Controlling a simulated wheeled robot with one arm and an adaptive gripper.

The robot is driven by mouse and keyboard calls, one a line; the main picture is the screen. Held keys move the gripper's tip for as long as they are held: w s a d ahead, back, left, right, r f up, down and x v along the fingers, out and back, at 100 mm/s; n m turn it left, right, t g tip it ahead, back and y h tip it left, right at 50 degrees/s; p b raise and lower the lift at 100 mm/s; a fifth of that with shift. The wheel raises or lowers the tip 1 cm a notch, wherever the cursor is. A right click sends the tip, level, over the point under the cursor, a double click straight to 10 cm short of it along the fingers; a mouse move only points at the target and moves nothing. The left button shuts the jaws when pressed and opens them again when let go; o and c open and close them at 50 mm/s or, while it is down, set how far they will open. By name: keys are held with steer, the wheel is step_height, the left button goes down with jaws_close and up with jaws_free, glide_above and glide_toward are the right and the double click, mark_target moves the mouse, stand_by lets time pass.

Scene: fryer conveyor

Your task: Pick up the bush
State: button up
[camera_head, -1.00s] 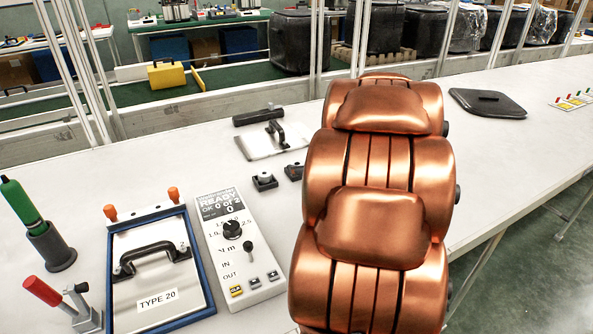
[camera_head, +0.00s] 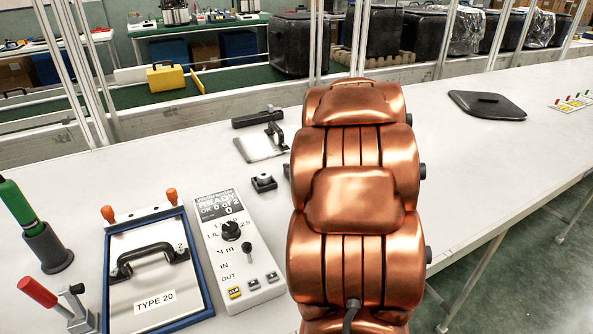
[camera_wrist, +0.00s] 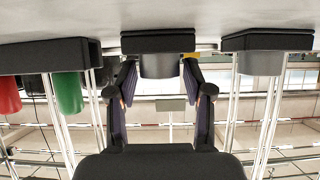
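In the wrist view, which is upside down, a grey cylinder (camera_wrist: 160,66) stands out of a black block (camera_wrist: 158,42) on the table; it looks like the bush. My gripper (camera_wrist: 159,72) is open, with one finger on each side of this cylinder and small gaps seeming to remain. A similar grey cylinder in a black block (camera_wrist: 266,42) is to the right. In the head view, a small black block with a round grey top (camera_head: 263,182) sits left of my arm. My gripper is hidden there behind my copper arm.
The wrist view shows a long black holder (camera_wrist: 40,56) with a green (camera_wrist: 68,92) and a red (camera_wrist: 9,95) cylinder. In the head view, a blue-framed TYPE 20 plate (camera_head: 150,265) and a control box (camera_head: 238,245) lie left of my arm.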

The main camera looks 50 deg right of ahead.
steer(key=c, duration=0.9)
steer(key=shift+o, duration=0.2)
